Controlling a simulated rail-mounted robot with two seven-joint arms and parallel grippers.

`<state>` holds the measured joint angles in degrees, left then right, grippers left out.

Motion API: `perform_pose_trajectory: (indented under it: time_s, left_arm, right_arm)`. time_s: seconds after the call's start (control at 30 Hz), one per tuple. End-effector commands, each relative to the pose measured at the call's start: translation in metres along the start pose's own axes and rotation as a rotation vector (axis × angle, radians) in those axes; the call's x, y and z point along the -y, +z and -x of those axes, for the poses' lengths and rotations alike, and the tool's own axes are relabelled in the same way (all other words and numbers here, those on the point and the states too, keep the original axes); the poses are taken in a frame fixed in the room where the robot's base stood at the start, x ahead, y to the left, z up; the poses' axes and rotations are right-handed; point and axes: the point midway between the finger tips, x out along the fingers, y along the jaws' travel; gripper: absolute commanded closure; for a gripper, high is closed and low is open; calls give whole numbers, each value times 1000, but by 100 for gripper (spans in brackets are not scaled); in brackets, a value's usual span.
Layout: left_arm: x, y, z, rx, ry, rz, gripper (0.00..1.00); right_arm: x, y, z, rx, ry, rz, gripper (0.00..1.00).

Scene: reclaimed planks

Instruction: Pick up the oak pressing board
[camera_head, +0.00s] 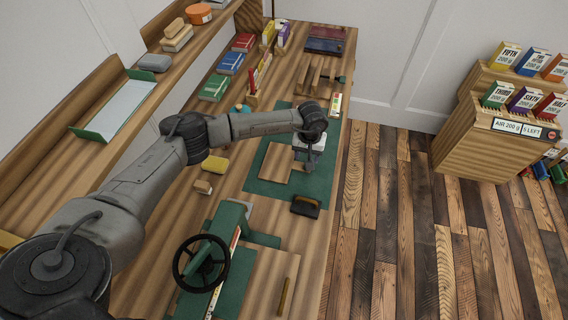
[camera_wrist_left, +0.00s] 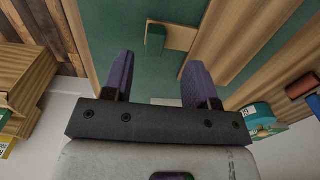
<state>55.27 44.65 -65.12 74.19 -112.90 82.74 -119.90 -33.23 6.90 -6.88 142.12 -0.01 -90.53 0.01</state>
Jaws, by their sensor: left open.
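A flat light-brown wooden board (camera_head: 275,164), which looks like the oak pressing board, lies on the green mat (camera_head: 262,187). My left gripper (camera_head: 304,166) is just right of the board, over the mat, pointing down. In the left wrist view my left gripper (camera_wrist_left: 158,66) has its two dark fingers spread with nothing between them. A small wooden piece with a green block (camera_wrist_left: 156,40) shows beyond the fingertips; I cannot tell whether it is the board. My right gripper is not in view.
A dark block with a wooden edge (camera_head: 305,206) lies just below the gripper. A green press with a black handwheel (camera_head: 201,263) stands nearer. A yellow sponge (camera_head: 215,164) lies left of the mat. Wooden uprights (camera_head: 313,76) stand behind. Open floor lies right of the bench.

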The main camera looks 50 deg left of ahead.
Motion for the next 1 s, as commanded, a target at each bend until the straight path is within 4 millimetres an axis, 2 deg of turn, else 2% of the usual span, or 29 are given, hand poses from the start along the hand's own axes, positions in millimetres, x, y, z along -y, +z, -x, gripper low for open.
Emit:
perform_pose_trajectory:
  time_s: [0.27, 0.6, 0.87, 1.0]
  left_arm:
    - [-2, 1, -10, 1, 1, -1, 47]
    - [-5, 2, -52, 2, 0, 1, 47]
    - [-5, 2, -56, 0, 1, 0, 47]
    - [-5, 2, -55, 0, 1, 0, 58]
  right_arm:
    - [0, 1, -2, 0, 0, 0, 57]
    - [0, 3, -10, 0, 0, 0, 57]
    - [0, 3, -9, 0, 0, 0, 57]
    - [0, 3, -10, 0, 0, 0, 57]
